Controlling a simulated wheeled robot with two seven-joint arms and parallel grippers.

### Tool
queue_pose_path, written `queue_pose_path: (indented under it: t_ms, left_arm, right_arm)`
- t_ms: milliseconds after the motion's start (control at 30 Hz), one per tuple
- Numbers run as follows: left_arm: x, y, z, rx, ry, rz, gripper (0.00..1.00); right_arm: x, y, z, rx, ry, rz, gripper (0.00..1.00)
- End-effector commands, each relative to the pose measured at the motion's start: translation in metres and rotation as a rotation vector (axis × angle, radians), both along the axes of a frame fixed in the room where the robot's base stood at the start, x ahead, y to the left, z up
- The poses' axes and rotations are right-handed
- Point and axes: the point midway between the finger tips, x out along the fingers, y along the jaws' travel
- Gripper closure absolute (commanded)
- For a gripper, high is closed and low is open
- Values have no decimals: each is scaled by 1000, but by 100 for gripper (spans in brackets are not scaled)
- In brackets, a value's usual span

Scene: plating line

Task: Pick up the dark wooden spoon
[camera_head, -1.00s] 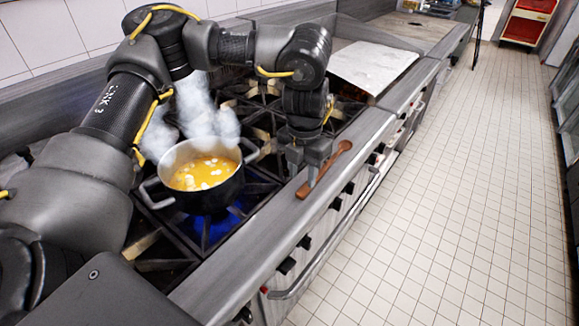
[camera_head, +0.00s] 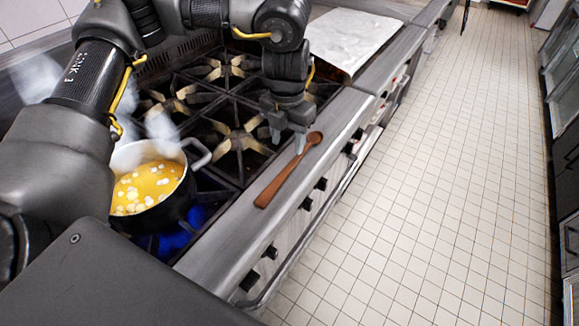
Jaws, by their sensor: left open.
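The dark wooden spoon (camera_head: 279,183) lies along the steel front ledge of the stove, its bowl end pointing away and its handle end toward me. My left gripper (camera_head: 288,143) is open and points down beside the spoon's neck, on the burner side. Its right finger shows against the spoon near the bowl; whether it touches cannot be told. Nothing shows between the fingers. My right gripper is not in view.
A pot (camera_head: 170,213) of yellow soup steams over a blue flame at left, its handle toward the gripper. Black burner grates (camera_head: 232,118) lie behind the ledge. A pale flat griddle (camera_head: 352,40) is farther back. Tiled floor (camera_head: 440,180) is clear at right.

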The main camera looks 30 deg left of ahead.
Motion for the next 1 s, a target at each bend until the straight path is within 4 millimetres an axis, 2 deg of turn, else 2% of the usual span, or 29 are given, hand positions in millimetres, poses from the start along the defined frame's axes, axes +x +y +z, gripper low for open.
queue_pose_path:
  t_ms: [100,233,333,500,567,667,800,1000]
  left_arm:
    - [0,0,-17,0,6,2,53]
    - [0,0,-38,0,6,3,53]
    - [1,0,-48,-1,4,2,53]
    - [1,1,-54,0,1,1,53]
    - [1,1,-55,0,1,1,53]
    - [0,3,-64,0,6,3,53]
    - [0,7,-83,0,6,3,53]
    - [1,6,-104,-1,3,1,53]
  right_arm:
    - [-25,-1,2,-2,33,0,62]
    - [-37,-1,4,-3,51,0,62]
    - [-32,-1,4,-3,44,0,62]
    - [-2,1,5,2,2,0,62]
    - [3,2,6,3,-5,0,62]
    - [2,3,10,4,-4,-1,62]
    - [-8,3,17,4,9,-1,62]
    - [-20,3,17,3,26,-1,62]
